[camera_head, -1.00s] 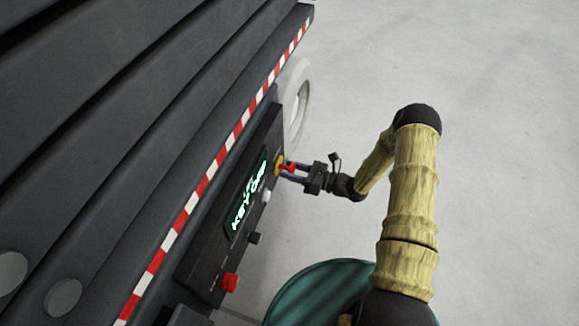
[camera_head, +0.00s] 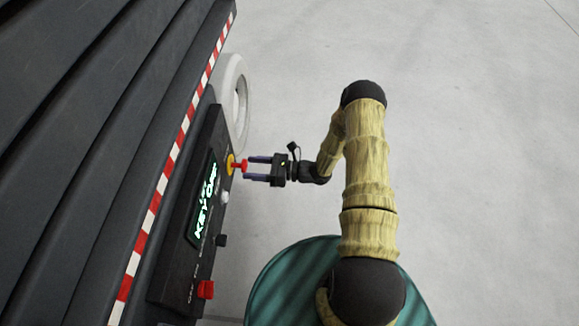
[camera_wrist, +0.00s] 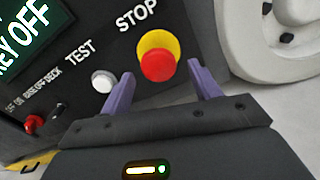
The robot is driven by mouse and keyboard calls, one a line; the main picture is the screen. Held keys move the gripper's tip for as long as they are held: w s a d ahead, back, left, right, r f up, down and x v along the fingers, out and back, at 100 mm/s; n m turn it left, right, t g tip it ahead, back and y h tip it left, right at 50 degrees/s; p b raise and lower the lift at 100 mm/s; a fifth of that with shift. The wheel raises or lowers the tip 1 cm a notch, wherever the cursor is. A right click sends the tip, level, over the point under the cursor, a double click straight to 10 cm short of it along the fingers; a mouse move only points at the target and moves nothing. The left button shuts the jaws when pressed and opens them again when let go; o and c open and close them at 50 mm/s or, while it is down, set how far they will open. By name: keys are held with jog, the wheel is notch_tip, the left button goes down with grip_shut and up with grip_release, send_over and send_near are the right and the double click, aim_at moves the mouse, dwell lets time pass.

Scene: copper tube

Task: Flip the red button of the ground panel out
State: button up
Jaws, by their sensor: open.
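The ground panel (camera_head: 170,268) is a black box on the side of the large dark structure, with a lit "KEY OFF" screen (camera_head: 203,200). Its red button (camera_head: 240,165) sits on a yellow base near the panel's far end. In the wrist view the red button (camera_wrist: 158,66) is under the word STOP, between and beyond the fingertips. My gripper (camera_head: 252,168) is open and empty, its two purple fingers pointing at the button. In the wrist view the gripper (camera_wrist: 160,88) shows a finger to each side of the button, apart from it.
A white button (camera_wrist: 103,80) marked TEST is close to the left finger. A black knob (camera_head: 221,240) and a red switch (camera_head: 206,289) are farther down the panel. A white ring-shaped part (camera_head: 234,95) stands beyond the panel. The floor on the right is clear.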

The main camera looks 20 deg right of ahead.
jog(key=p+v, duration=0.5)
jog(key=v, duration=1)
jog(key=shift+a+r, duration=0.1)
jog(key=s+a+r+n+g+h+p, duration=0.1)
jog(key=s+r+n+h+p, duration=0.55)
jog(key=r, duration=0.85)
jog(key=s+a+r+n+g+h+p, duration=0.15)
jog(key=r+n+h+p, duration=0.3)
jog(key=r+n, duration=0.8)
jog(key=s+r+n+g+h+p, duration=0.1)
jog(key=s+r+n+h+p, duration=0.4)
jog(key=r, duration=1.2)
notch_tip(320, 180, up, 38)
jog(key=n+h+p, duration=0.1)
jog(key=p, duration=3.6)
jog(key=shift+w+r+p, duration=0.2)
jog(key=shift+w+p, duration=0.2)
